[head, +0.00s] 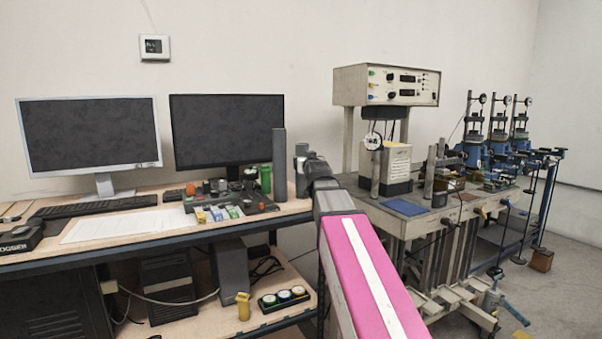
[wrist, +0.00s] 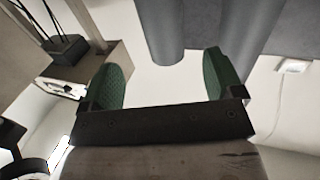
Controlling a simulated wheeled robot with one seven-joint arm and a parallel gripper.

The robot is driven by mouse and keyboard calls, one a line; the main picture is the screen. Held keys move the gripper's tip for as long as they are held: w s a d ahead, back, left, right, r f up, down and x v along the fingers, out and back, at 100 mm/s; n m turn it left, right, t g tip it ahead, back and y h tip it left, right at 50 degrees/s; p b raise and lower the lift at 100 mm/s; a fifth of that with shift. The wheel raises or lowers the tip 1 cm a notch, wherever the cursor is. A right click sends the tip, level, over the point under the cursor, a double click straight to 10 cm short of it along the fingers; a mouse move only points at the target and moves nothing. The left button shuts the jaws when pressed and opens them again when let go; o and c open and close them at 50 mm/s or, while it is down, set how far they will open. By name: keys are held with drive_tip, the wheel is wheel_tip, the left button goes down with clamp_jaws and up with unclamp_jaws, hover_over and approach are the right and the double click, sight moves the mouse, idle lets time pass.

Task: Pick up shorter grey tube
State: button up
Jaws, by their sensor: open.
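The shorter grey tube (head: 301,188) stands upright near the right end of the desk, partly hidden behind my gripper (head: 300,166) in the head view. The taller grey tube (head: 279,165) stands just left of it. The wrist view appears upside down. There the shorter tube (wrist: 160,30) points in from the top, its end between and beyond the green-padded fingers of my open gripper (wrist: 158,82). The taller tube (wrist: 240,40) shows to its right, close to or behind the right finger. Nothing is held between the fingers.
A green cylinder (head: 266,179) stands left of the taller tube. A dark monitor (head: 227,132) is behind. A tray of small parts (head: 232,208) lies left. A bench with a grey instrument (head: 388,85) stands to the right.

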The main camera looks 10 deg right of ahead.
drive_tip(key=w, duration=1)
drive_tip(key=shift+a+f, duration=0.15)
drive_tip(key=shift+a, duration=0.05)
drive_tip(key=shift+s, duration=0.15)
clamp_jaws()
